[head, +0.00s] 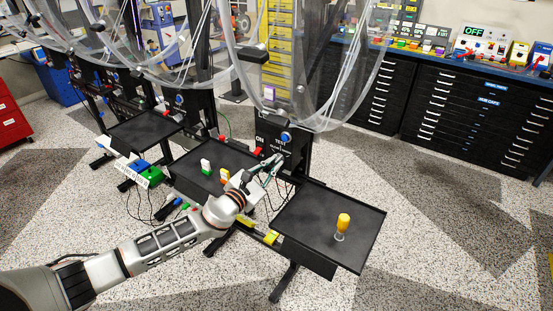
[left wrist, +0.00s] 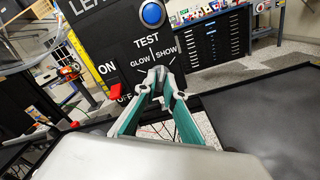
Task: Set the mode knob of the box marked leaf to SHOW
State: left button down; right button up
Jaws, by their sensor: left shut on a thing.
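The black box with white lettering that starts "LEA" (left wrist: 100,28) fills the upper middle of the left wrist view. It also shows in the head view (head: 297,146), below the clear wheel. It bears a blue button (left wrist: 152,13), the word TEST and, lower, the words GLOW on the left and SHOW on the right. My left gripper (left wrist: 160,78), with green fingers, is shut at the spot just below those words, on the mode knob. The fingertips hide the knob, so its pointing direction cannot be told. In the head view the left gripper (head: 268,169) reaches the box's front.
A red lever (left wrist: 116,91) sits between ON and OFF, left of the gripper. A black tray (head: 300,213) with a yellow-topped item (head: 342,224) stands to the right. Another tray (head: 185,174) with small coloured blocks is left. Large clear wheels (head: 310,90) hang above.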

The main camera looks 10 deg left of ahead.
dwell(0.3)
pick_arm(q)
jog(key=m+p, duration=0.2)
jog(key=m, duration=0.1)
jog(key=shift+m, duration=0.9)
jog(key=shift+m+p, duration=0.4)
jog(key=shift+m, duration=0.1)
jog(key=c, duration=2)
grip_release()
jog(key=shift+v, duration=3.5)
